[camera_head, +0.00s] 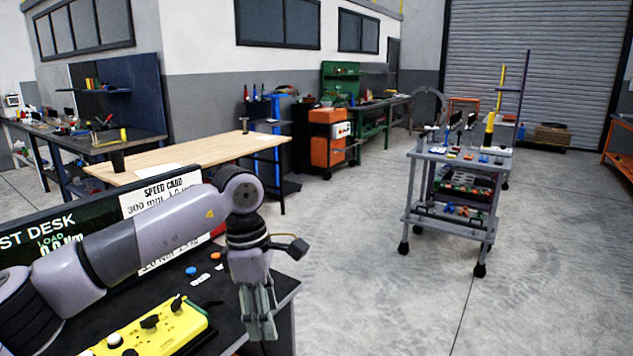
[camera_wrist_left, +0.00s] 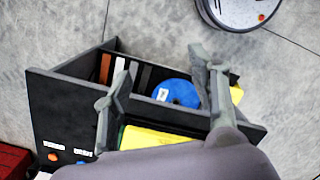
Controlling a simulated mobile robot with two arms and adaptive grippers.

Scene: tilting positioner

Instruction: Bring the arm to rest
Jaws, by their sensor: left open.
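My left arm comes in from the left in the camera_head view, bent at the elbow across the front of the test desk (camera_head: 35,239). My left gripper (camera_head: 262,322) hangs pointing down at the desk's right end. In the left wrist view its two fingers (camera_wrist_left: 158,85) stand apart with nothing held between them. Beneath them are a blue round item (camera_wrist_left: 177,93) and a yellow item (camera_wrist_left: 155,137), partly hidden by the fingers and my arm. The arm covers part of the desk's screen and the speed card (camera_head: 160,197). My right gripper is not in view.
A yellow control box (camera_head: 158,327) with knobs lies on the dark desk top, with blue and orange buttons behind it. A wooden table (camera_head: 205,155) stands behind. A grey tool cart (camera_head: 455,165) stands at the right. The floor between desk and cart is clear.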

